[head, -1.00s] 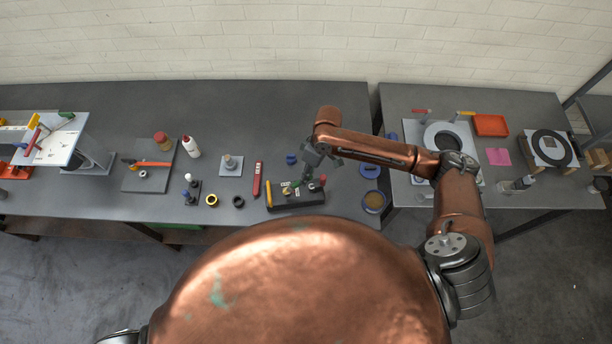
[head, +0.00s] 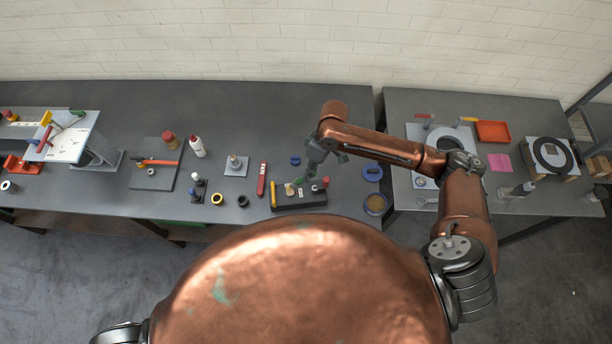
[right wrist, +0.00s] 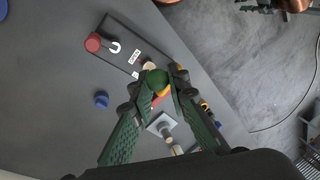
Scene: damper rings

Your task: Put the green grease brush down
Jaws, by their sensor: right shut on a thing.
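My right gripper (head: 311,177) hangs just above the black rack (head: 287,206) on the main table. In the right wrist view its green-padded fingers (right wrist: 164,86) are closed on the green grease brush, of which a rounded green end (right wrist: 157,77) shows between the tips. The rest of the brush is hidden or too small to make out. The rack (right wrist: 124,44) also shows there, with a red-topped piece (right wrist: 95,42), a white hook and small white labels on it. A pale peg stands close to the brush. I cannot tell whether the brush touches the rack. My left gripper is not in view.
A red tool (head: 262,178) lies left of the rack. A blue piece (head: 295,160) lies behind it. A blue lid (head: 372,173) and a round tub (head: 375,204) stand to the right. The table behind is mostly clear.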

